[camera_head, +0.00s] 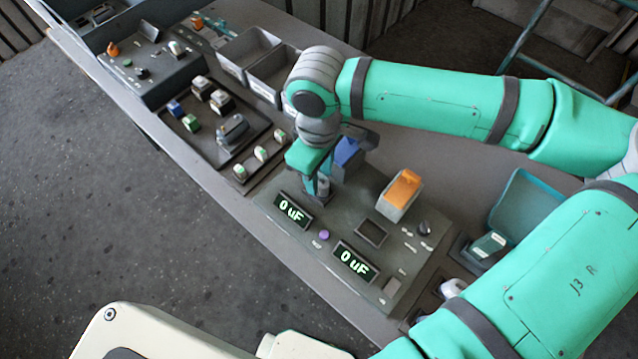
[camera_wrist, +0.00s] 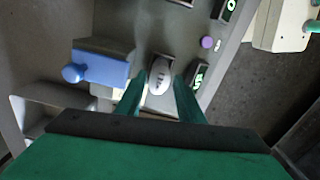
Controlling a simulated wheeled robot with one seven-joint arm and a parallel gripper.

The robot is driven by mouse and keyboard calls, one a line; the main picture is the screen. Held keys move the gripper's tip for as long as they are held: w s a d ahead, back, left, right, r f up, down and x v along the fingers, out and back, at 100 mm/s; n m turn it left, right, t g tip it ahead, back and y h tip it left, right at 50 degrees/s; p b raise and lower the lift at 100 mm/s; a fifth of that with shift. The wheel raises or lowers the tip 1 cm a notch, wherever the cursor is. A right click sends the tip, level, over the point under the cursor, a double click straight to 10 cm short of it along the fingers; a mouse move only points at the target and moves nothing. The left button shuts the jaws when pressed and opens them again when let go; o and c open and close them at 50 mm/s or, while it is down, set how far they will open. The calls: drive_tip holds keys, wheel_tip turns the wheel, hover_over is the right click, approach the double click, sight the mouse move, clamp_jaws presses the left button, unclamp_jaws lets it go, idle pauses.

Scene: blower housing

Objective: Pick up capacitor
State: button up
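The capacitor (camera_wrist: 160,77), a small pale rounded part with dark marking on top, sits in the test panel in the wrist view. My gripper (camera_wrist: 158,88) is low over it, its two green fingers on either side of it. The fingers look apart, with a narrow gap at each side, so I see no clear grip. In the head view my gripper (camera_head: 318,190) points down at the panel (camera_head: 345,215), just behind the left display (camera_head: 293,210). There the fingers largely hide the capacitor.
A blue block (camera_head: 347,152), also in the wrist view (camera_wrist: 100,70), stands close beside my gripper. An orange-topped block (camera_head: 403,190) stands farther right. Both displays read 0 uF, including the right one (camera_head: 356,262). Small parts in trays (camera_head: 222,135) and grey bins (camera_head: 247,50) lie left and behind.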

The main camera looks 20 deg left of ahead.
drive_tip(key=shift+f, duration=1.45)
drive_tip(key=shift+c, duration=0.3)
drive_tip(key=c, duration=0.6)
drive_tip(key=shift+w+r, duration=0.1)
drive_tip(key=shift+r, duration=0.05)
